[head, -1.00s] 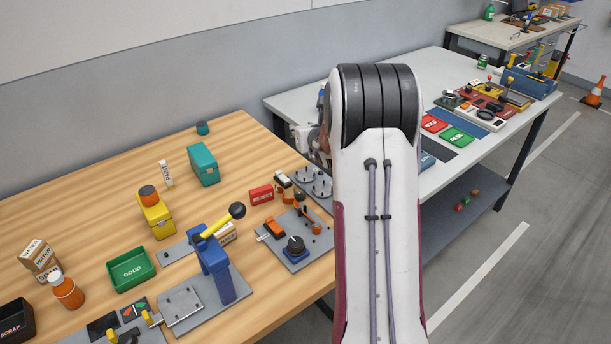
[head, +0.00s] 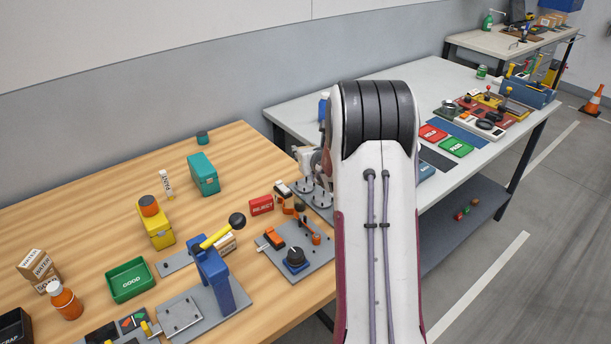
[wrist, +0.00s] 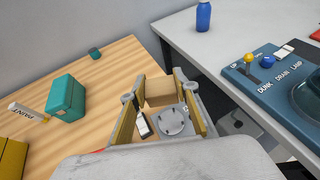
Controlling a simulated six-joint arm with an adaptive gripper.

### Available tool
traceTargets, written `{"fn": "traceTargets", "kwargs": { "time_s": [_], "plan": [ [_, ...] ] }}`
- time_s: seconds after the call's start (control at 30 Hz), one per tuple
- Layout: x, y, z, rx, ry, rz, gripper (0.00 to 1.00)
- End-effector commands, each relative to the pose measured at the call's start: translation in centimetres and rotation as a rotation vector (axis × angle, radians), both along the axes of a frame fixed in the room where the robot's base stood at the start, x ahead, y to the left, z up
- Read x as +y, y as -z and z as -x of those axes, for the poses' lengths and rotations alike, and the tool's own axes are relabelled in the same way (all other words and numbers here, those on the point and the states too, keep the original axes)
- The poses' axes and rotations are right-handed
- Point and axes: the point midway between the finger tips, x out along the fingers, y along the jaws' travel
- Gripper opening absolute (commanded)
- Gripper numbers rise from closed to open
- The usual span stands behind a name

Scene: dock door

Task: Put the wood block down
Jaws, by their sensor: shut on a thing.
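The wood block (wrist: 160,91) is a plain tan piece between the fingertips of my gripper (wrist: 161,103) in the wrist view. My gripper is shut on it, with one finger on each side. Below and in front of the block in that view are a grey round part (wrist: 173,121) and a small black-and-white part (wrist: 143,125). In the head view my gripper (head: 308,160) is partly hidden behind my arm, above the far right end of the wooden table, and I cannot make out the block. Whether the block touches anything below is not clear.
A grey plate with pegs (head: 316,199) lies at the wooden table's (head: 235,141) right end, near a red REJECT box (head: 261,205). A teal box (head: 203,174) stands farther left. A blue bottle (wrist: 203,16) stands on the grey table. Bare wood lies behind the REJECT box.

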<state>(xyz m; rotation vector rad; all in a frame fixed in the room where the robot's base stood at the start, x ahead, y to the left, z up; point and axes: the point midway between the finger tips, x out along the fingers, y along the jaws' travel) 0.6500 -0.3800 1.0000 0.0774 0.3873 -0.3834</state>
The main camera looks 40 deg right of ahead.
Motion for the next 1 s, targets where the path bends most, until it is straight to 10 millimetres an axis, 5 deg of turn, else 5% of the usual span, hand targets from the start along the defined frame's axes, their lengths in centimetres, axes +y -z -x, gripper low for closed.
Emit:
{"fn": "traceTargets", "kwargs": {
  "time_s": [0.3,0.77,1.0],
  "plan": [
    [0.0,3.8,0.0,0.0,0.0,-0.001,0.17],
    [0.0,4.3,0.0,0.0,0.0,0.0,0.17],
    [0.0,6.2,0.0,0.002,0.0,-0.001,0.17]
  ]
}}
